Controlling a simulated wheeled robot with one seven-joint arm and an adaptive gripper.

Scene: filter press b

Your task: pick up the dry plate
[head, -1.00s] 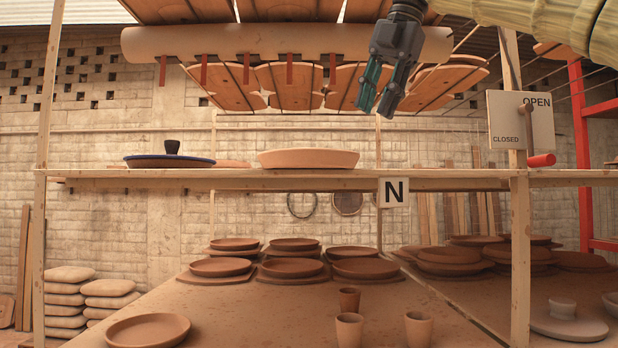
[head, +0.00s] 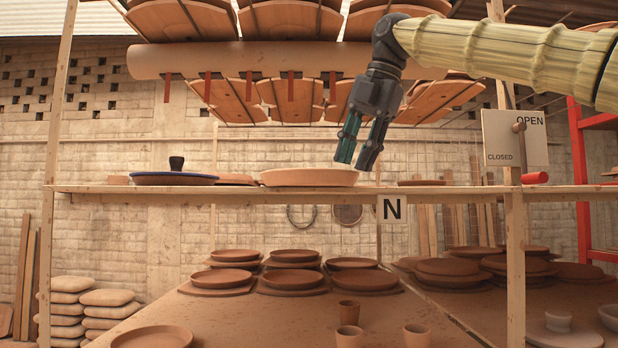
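A pale, dry-looking plate (head: 305,178) lies on the upper wooden shelf, left of the N sign. Darker reddish plates (head: 292,256) sit in rows on the lower table. My gripper (head: 355,164) points down at the pale plate's right edge. Its two fingers are apart with nothing between them. The fingertips overlap the plate's right rim in the picture; I cannot tell whether they touch it or are nearer or farther than it.
A blue-rimmed dark disc with a knob (head: 175,177) stands left on the shelf (head: 120,190). A thin brown plate (head: 422,183) lies to the right. A roller (head: 240,68) and hanging boards are above. A post (head: 515,260) carries an OPEN/CLOSED sign (head: 512,138).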

